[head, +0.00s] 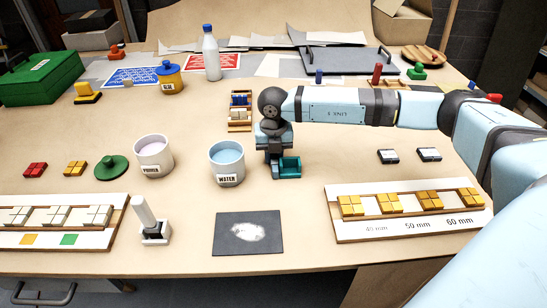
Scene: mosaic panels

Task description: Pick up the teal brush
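A small teal object (288,168), which looks like the teal brush, is on the table right of the water cup. My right gripper (275,158) points down directly over it. The dark gripper body hides the object's upper part and handle. I cannot tell whether the fingers are around it or only touching it, nor whether they are open or shut. My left gripper is not in view.
The water cup (227,163) stands close left of my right gripper, with the primer cup (153,157) further left. A small wooden rack (240,112) is behind. A dark mat (248,233) lies in front, and a panel with yellow tiles (405,230) is at front right.

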